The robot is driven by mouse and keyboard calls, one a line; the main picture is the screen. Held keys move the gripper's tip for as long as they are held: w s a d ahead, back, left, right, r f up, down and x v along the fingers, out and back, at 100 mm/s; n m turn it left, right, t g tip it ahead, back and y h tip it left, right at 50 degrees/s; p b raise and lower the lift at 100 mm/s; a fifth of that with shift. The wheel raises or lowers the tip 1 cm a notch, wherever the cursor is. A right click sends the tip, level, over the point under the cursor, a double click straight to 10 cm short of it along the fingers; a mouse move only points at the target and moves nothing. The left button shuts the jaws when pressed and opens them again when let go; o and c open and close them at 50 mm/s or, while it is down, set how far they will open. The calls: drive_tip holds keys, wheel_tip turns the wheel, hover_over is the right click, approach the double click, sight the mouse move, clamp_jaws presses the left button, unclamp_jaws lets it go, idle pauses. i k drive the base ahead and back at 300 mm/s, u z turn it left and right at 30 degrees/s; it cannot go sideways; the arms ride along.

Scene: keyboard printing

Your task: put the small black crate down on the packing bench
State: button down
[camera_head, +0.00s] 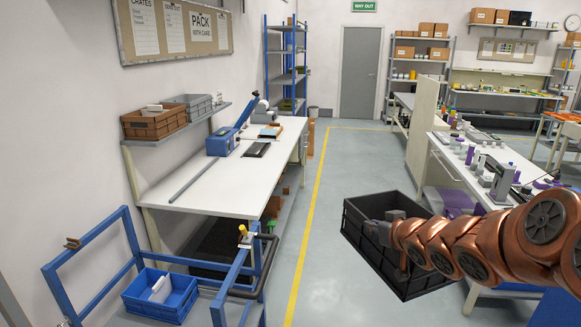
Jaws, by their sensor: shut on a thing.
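The black crate (354,238) hangs in front of me at the right of centre, held out over the floor to the right of the yellow line. My gripper (384,222) reaches into it from the right and is shut on it. The fingertips and the exact grip point are partly hidden by my copper arm and the gripper body. The crate looks empty apart from the gripper. The packing bench (215,190) is a white-topped bench along the left wall, apart from the crate, with a wide bare stretch of top.
A blue tool (222,144) with a long grey bar lies on the bench, and a dark flat item (257,149) lies further back. A shelf above holds brown and grey crates (153,122). A blue-framed cart (97,232) with a blue bin (160,295) stands at front left. A cluttered table (447,150) is at right.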

sight(242, 188)
drive_tip(key=i, duration=3.15)
drive_tip(key=u, duration=2.95)
